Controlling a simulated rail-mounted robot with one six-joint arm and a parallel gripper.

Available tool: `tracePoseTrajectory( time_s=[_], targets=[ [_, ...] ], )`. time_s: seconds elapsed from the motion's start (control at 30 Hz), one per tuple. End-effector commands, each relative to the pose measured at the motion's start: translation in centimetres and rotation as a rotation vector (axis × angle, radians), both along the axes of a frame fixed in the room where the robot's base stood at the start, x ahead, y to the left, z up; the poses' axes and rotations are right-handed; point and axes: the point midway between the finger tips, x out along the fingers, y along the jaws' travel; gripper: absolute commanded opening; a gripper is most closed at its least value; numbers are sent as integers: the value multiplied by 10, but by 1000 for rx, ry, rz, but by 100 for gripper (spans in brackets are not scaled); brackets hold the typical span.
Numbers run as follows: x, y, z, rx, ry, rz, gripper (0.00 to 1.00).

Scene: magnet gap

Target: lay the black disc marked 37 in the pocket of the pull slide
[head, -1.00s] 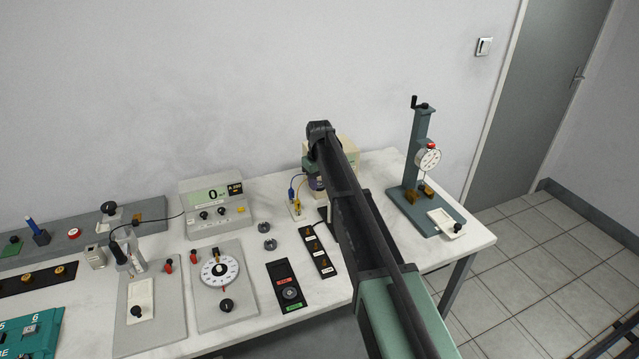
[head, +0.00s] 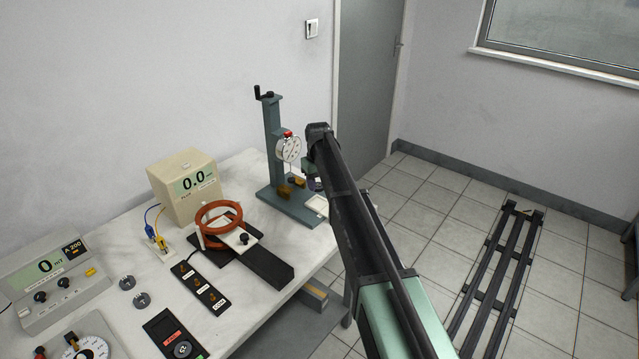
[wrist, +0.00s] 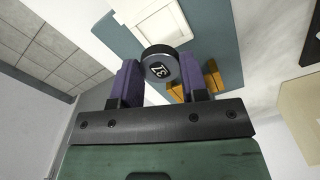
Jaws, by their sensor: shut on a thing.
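My gripper (wrist: 160,80) is shut on the black disc marked 37 (wrist: 160,68), held between its two purple fingers. The number faces the wrist camera. The white pull slide (wrist: 150,22) lies on the stand's base past the disc in the wrist view, with a recessed square outline partly visible. In the head view the slide (head: 315,205) is partly hidden by my arm. The disc appears above and apart from the slide.
A red coil (head: 220,217) and cream meter (head: 185,187) stand farther left.

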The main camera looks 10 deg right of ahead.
Motion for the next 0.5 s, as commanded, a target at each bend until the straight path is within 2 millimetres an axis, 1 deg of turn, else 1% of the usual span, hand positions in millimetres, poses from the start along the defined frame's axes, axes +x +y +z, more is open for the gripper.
tracePoseTrajectory(
  time_s=[0.2, 0.37, 0.5],
  targets=[
    [-2, -1, 1, -1, 0, -4, 20],
    [-1, -1, -11, -1, 0, -4, 20],
    [-1, -1, -25, -1, 0, -4, 20]
  ],
)
